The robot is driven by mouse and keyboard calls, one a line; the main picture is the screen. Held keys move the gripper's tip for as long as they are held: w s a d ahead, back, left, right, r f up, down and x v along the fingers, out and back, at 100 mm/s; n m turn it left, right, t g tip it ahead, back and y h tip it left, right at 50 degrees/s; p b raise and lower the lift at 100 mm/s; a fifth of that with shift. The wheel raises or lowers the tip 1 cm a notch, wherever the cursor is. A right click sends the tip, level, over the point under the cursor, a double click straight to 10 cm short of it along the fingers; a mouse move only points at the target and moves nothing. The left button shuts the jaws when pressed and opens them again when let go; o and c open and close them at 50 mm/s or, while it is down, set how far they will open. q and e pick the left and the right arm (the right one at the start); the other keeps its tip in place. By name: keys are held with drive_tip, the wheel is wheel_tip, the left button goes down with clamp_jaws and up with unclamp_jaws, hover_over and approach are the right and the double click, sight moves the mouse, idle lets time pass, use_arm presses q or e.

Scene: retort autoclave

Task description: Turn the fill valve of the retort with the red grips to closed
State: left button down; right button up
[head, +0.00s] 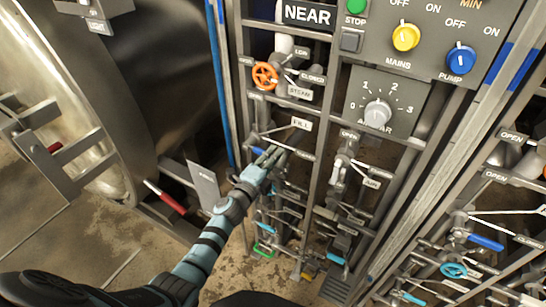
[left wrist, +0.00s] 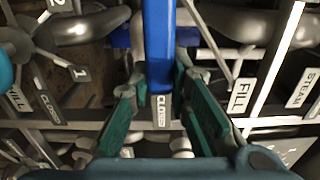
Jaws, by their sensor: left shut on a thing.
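The retort (head: 75,90) at the left has a red grip (head: 172,203) on its lower front. The rack beside it bears a NEAR sign (head: 307,14) and a FILL label (head: 301,124). My left gripper (head: 266,160) is at a blue lever handle (head: 258,151) below that label. In the left wrist view, the blue handle (left wrist: 159,45) runs between the green fingers of my left gripper (left wrist: 160,78), which is shut on it. A CLOSED label (left wrist: 161,110) shows between the fingers, and a FILL label (left wrist: 240,95) to the right. The valve body is partly hidden. My right gripper is not in view.
Rack posts and several pipes crowd the gripper. A control panel (head: 432,35) is at upper right. A second rack with a blue lever (head: 486,242) stands at lower right. Floor shows at lower left.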

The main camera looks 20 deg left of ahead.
use_arm(q)
drive_tip(key=shift+f, duration=0.15)
drive_tip(key=c, duration=1.5)
unclamp_jaws()
drive_tip(key=shift+s, duration=0.1)
drive_tip(key=s, duration=0.4)
drive_tip(key=s+a, duration=0.1)
drive_tip(key=s, duration=0.6)
drive_tip(key=shift+s+a, duration=0.35)
drive_tip(key=shift+s, duration=0.05)
